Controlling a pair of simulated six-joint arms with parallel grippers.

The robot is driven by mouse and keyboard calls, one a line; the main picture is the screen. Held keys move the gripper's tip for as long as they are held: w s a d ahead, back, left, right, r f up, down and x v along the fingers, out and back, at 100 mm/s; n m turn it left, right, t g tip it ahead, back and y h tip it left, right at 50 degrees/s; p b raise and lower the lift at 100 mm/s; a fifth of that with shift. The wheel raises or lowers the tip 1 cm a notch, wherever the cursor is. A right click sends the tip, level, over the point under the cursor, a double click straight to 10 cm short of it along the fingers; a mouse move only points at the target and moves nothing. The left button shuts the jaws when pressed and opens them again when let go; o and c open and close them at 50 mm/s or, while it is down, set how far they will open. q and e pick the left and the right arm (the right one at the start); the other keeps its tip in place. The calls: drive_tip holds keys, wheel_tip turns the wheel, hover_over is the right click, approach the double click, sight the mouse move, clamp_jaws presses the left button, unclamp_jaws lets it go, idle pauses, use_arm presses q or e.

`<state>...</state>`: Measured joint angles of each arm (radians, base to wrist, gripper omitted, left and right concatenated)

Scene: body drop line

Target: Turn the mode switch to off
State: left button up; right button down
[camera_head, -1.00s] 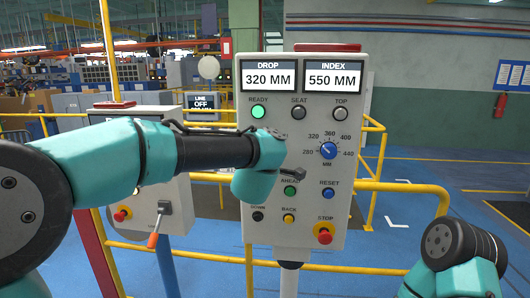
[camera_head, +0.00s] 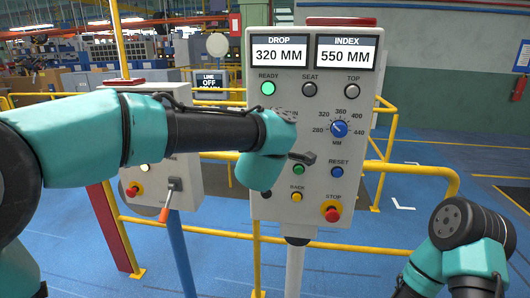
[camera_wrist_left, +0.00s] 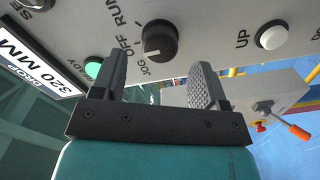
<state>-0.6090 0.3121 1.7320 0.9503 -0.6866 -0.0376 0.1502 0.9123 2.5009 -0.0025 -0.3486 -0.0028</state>
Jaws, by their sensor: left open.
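The mode switch (camera_wrist_left: 160,41) is a black round knob on the grey control panel (camera_head: 375,215), with JOG, OFF and RUN printed around it. Its white mark appears to point toward JOG. In the head view my left arm hides the knob. My left gripper (camera_head: 297,138) is in front of the panel's left middle. In the left wrist view its two fingers (camera_wrist_left: 160,78) are open and empty. The knob is beyond the gap between the fingertips, with no visible contact. My right arm shows at the lower right, but its gripper is not visible.
The panel also has a green READY light (camera_head: 268,88), a blue MM dial (camera_head: 339,129), a RESET button (camera_head: 337,172) and a red STOP button (camera_head: 332,214). A second box with an orange-handled lever (camera_head: 165,207) stands left. Yellow rails (camera_head: 420,174) run behind the panel.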

use_arm(q)
drive_tip(key=s+a, duration=0.1)
drive_tip(key=s, duration=1.2)
drive_tip(key=shift+s, duration=0.25)
drive_tip(key=w+a+f+m+g, duration=0.2)
drive_tip(key=a+f+g, duration=0.1)
drive_tip(key=f, duration=0.9)
drive_tip(key=w+a+f+m+g+h, duration=0.1)
drive_tip(key=w+a+f+m+g, duration=0.15)
drive_tip(key=f, duration=1.05)
drive_tip(key=w+a+f+m+g, duration=0.2)
drive_tip(key=a+f+m, duration=0.1)
drive_tip(key=f, duration=0.9)
drive_tip(key=s+a+f+m+g, duration=0.1)
drive_tip(key=s+a+f+g, duration=0.2)
drive_tip(key=s+f, duration=0.4)
drive_tip(key=s+a+f+g+h, duration=0.1)
drive_tip(key=s+a+f+g, duration=0.1)
drive_tip(key=s+f, duration=0.5)
drive_tip(key=s+a+f+m+g, duration=0.1)
drive_tip(key=s+a+f+g, duration=0.2)
drive_tip(key=s+f, duration=0.4)
wheel_tip(320, 180, down, 6)
drive_tip(key=shift+a+r+m+g+h, duration=0.15)
drive_tip(key=shift+a+m+g+h, duration=0.2)
drive_tip(key=shift+g, duration=0.5)
